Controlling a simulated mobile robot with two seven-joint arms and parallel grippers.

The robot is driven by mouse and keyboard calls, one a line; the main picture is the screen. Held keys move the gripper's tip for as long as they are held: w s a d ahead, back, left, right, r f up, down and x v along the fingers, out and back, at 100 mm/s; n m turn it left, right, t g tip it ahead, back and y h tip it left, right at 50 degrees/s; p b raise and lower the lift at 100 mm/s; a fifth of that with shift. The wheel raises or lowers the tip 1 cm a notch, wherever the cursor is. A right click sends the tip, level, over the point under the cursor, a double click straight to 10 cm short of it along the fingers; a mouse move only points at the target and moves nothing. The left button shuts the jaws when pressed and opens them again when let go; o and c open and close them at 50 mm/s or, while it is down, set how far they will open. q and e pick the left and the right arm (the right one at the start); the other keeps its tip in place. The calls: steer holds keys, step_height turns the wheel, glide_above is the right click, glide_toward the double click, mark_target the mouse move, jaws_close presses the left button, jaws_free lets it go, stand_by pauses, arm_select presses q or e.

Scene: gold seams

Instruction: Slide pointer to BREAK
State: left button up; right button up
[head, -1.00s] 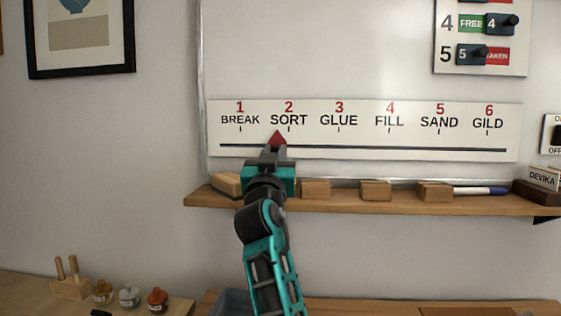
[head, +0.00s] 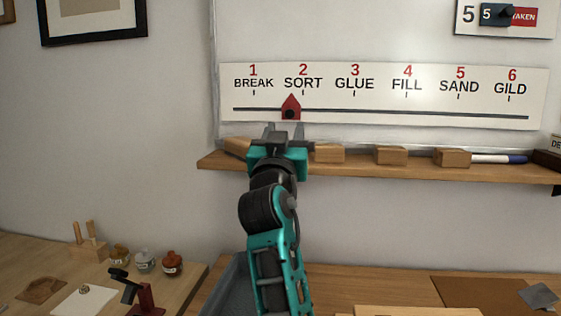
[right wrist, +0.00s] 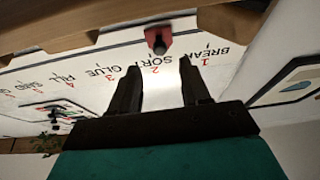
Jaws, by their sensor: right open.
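The red pointer (head: 291,105) with a dark knob sits on the dark slot of the white step board (head: 400,112), between BREAK (head: 253,83) and SORT (head: 303,82), closer to SORT. My right gripper (head: 285,127) is open and empty, just below the pointer in the head view and apart from it. In the right wrist view, the pointer (right wrist: 158,40) shows beyond the gap between the two open fingers (right wrist: 158,75), and the board's labels appear upside down. My left gripper is not in view.
A wooden shelf (head: 350,168) runs under the board, holding several wooden blocks (head: 390,155) and a marker (head: 498,159). Below are tables with small jars (head: 145,261) and a grey tray (head: 233,286). The slot left of the pointer is clear.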

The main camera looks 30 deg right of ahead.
arm_select(q)
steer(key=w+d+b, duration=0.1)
steer(key=b, duration=0.1)
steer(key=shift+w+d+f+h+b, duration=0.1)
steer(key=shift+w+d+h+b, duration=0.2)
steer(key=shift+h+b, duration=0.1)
arm_select(e)
steer(key=v, duration=0.7)
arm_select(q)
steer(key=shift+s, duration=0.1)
arm_select(e)
steer(key=shift+w, duration=0.1)
